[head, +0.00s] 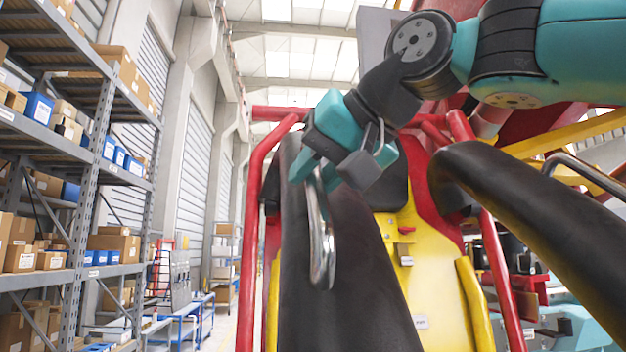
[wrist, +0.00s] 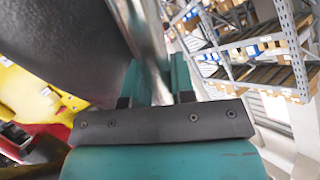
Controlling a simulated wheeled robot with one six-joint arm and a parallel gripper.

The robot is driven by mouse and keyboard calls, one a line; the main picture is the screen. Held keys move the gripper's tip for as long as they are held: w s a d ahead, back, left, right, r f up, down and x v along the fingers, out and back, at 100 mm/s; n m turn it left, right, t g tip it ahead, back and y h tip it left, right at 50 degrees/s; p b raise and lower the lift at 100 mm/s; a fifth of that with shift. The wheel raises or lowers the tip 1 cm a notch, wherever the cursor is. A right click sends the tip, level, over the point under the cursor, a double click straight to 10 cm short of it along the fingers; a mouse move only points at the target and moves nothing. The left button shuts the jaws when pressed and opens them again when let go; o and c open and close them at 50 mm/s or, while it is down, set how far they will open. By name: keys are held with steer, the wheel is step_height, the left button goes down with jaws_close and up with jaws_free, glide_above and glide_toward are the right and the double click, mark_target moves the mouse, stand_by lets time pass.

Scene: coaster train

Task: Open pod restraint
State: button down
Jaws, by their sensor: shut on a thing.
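The pod restraint (head: 335,270) is a thick black padded bar in front of a red and yellow seat (head: 400,270) in the head view. A bent chrome handle (head: 321,240) is fixed to its side. My teal and grey gripper (head: 312,172) is at the upper end of this handle and shut on it. In the wrist view the handle (wrist: 150,40) runs between the two teal fingers (wrist: 157,85), with the black padding (wrist: 60,45) close beside it on the left. The fingertips are partly hidden by the gripper body.
A second black padded bar (head: 530,220) with its own chrome handle (head: 590,172) is on the right. Red tubes (head: 255,220) frame the seat. Shelves with boxes (head: 75,160) stand at the left, with open floor (head: 222,335) between them and the pod.

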steer(key=shift+r+p, duration=0.3)
steer(key=shift+r, duration=0.5)
steer(key=c, duration=1)
jaws_free()
steer(key=shift+d, duration=0.1)
steer(key=v, duration=0.7)
steer(key=shift+s+d+r, duration=0.1)
steer(key=shift+r, duration=0.1)
